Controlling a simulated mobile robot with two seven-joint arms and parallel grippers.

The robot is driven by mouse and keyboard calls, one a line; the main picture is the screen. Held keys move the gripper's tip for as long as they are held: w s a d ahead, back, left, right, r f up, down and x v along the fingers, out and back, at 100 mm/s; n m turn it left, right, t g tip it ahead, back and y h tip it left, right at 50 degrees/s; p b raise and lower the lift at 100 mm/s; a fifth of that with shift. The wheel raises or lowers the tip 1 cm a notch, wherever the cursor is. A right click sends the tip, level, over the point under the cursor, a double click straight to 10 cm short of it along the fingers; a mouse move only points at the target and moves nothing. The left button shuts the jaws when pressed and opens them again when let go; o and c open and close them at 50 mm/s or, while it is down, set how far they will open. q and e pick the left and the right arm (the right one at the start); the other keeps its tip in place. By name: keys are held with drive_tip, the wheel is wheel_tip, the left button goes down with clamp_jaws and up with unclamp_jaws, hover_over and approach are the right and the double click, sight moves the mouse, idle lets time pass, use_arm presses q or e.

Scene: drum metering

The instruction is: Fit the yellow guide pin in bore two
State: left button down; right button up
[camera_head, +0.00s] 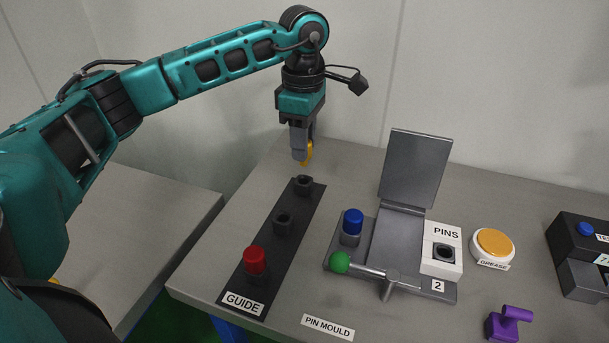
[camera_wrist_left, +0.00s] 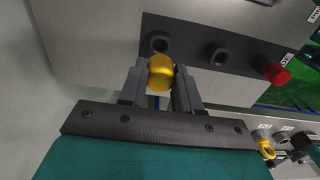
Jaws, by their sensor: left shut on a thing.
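My left gripper (camera_head: 302,158) is shut on the yellow guide pin (camera_head: 308,151), holding it in the air near the far end of the black guide strip (camera_head: 266,261). In the left wrist view the pin (camera_wrist_left: 160,73) sits between the two fingers. The strip has a far socket (camera_head: 303,184) and a middle socket (camera_head: 283,222), both empty. A red pin (camera_head: 254,261) stands in the socket closest to the GUIDE label. The yellow pin appears above and apart from the far socket. My right gripper is not in view.
The pin mould (camera_head: 340,256) has its lid (camera_head: 413,168) raised, a blue pin (camera_head: 352,222), a green-knobbed lever (camera_head: 340,262) and a white PINS block (camera_head: 447,236).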

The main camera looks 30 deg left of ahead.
use_arm(q)
drive_tip(key=shift+r+p, duration=1.55)
drive_tip(key=shift+r, duration=0.5)
